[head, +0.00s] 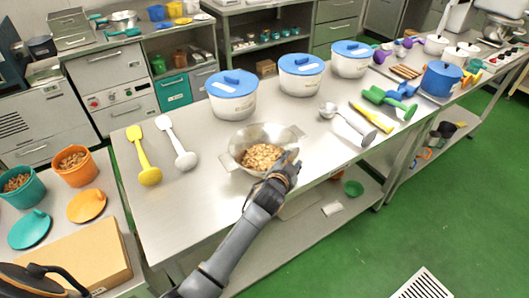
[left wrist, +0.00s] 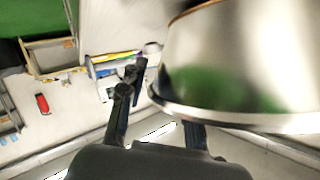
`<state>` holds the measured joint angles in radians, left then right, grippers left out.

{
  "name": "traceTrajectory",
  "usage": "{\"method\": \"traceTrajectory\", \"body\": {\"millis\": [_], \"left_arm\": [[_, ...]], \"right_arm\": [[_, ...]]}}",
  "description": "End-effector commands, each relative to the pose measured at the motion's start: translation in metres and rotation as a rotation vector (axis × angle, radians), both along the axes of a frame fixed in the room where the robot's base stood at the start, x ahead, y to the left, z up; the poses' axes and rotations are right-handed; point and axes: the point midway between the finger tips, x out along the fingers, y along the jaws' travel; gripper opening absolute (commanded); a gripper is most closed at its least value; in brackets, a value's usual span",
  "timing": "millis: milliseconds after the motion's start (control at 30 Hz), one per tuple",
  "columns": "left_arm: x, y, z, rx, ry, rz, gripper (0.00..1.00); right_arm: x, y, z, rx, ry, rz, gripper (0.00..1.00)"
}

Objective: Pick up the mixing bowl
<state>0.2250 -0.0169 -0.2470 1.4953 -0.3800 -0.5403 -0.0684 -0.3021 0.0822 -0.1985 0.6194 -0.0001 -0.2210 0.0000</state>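The mixing bowl (head: 265,133) is shiny metal and stands upright on the steel table, with light brown nuts (head: 262,156) inside. My left gripper (head: 286,168) is at the bowl's near right edge in the head view. In the left wrist view the bowl (left wrist: 240,60) fills the upper right, with its flared rim close to the fingers. The left gripper (left wrist: 162,95) has its fingers apart there. One finger is clear of the bowl, and the tip of the other is hidden behind the rim. I cannot tell whether either finger touches it.
White pots with blue lids, one of them here (head: 232,95), stand behind the bowl. A yellow spatula (head: 142,158) and a white spatula (head: 177,142) lie left. A metal ladle (head: 345,120) and a yellow utensil (head: 372,118) lie right. The table's front edge is close to the bowl.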

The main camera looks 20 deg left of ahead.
Motion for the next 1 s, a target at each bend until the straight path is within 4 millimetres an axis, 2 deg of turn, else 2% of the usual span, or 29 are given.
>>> {"method": "traceTrajectory", "body": {"millis": [133, 367, 467, 533, 567, 1000], "left_arm": [[0.0088, -0.0004, -0.0035, -0.001, 0.001, 0.000, 0.32], [0.0095, -0.0004, -0.0039, -0.001, 0.000, 0.000, 0.32], [0.0094, -0.0004, -0.0039, -0.001, 0.001, 0.000, 0.16], [0.0094, -0.0003, -0.0039, -0.001, 0.001, 0.000, 0.02], [0.0094, -0.0004, -0.0040, -0.001, 0.001, 0.000, 0.00], [0.0103, -0.0003, 0.0005, 0.002, -0.005, -0.001, 0.00]], "right_arm": [[0.0003, 0.0004, 0.0007, 0.000, -0.001, 0.001, 0.00], [0.0006, 0.0010, 0.0006, 0.001, -0.002, 0.001, 0.00], [0.0008, 0.0017, 0.0006, 0.002, -0.002, 0.001, 0.00], [0.0010, 0.0026, 0.0006, 0.003, -0.002, 0.001, 0.00], [0.0012, 0.0029, 0.0006, 0.003, -0.002, 0.001, 0.00], [0.0023, 0.0046, 0.0001, 0.006, -0.004, 0.002, 0.00]]}}
